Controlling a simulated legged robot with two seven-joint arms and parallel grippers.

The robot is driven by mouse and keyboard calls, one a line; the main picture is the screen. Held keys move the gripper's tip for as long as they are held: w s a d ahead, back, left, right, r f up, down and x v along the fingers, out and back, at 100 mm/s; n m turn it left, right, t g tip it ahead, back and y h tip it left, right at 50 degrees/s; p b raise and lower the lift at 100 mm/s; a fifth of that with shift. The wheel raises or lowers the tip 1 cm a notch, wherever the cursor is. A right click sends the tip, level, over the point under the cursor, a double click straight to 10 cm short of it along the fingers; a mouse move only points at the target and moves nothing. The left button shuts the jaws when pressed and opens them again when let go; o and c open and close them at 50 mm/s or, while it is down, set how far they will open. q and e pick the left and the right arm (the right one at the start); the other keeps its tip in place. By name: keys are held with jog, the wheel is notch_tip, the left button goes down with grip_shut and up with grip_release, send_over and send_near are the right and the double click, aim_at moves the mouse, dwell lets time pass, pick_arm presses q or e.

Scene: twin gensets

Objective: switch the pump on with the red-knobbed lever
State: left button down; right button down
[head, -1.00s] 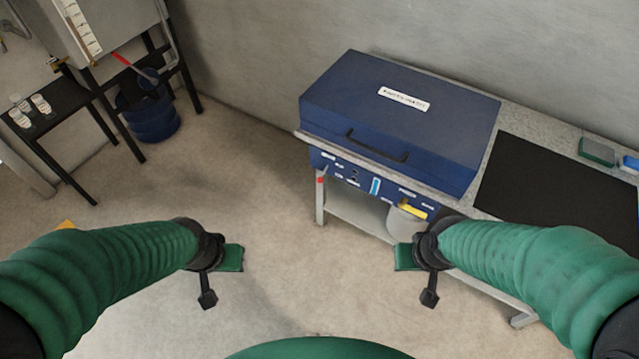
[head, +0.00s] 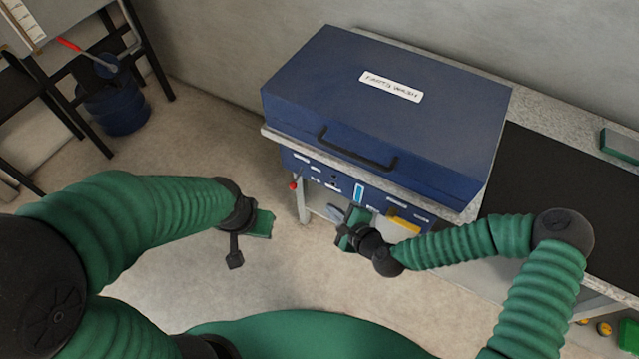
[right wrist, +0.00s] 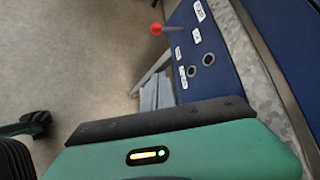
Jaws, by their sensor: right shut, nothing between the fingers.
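The red-knobbed lever (head: 293,186) sticks out at the left end of the blue front panel (head: 325,178) of the parts washer (head: 400,110). In the right wrist view its red knob (right wrist: 156,29) and short grey stem stand out from the panel near the top. My right gripper (head: 346,228) is shut and empty, in front of the panel, to the right of and below the knob, apart from it. The right wrist view shows its green and black body (right wrist: 165,125) across the bottom. My left gripper (head: 262,222) hangs over the floor, left of the knob; its jaws are unclear.
The washer sits on a grey-topped bench with a black mat (head: 560,200) at right. A yellow item (head: 404,226) is at the panel's lower right. At far left are a black-framed stand, a blue bucket (head: 122,108) and another red-handled lever (head: 68,44). Floor left of the bench is clear.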

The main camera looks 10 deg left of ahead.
aim_at(297, 178)
jog(key=w+a+f+b, duration=0.1)
jog(key=w+a+f, duration=0.2)
jog(key=w+a, duration=0.3)
jog(key=shift+a, duration=1.6)
jog(key=shift+w, duration=0.15)
jog(key=shift+r, duration=0.15)
jog(key=shift+r+m+p, duration=0.15)
jog(key=shift+m+p, duration=0.15)
jog(key=shift+m, duration=0.1)
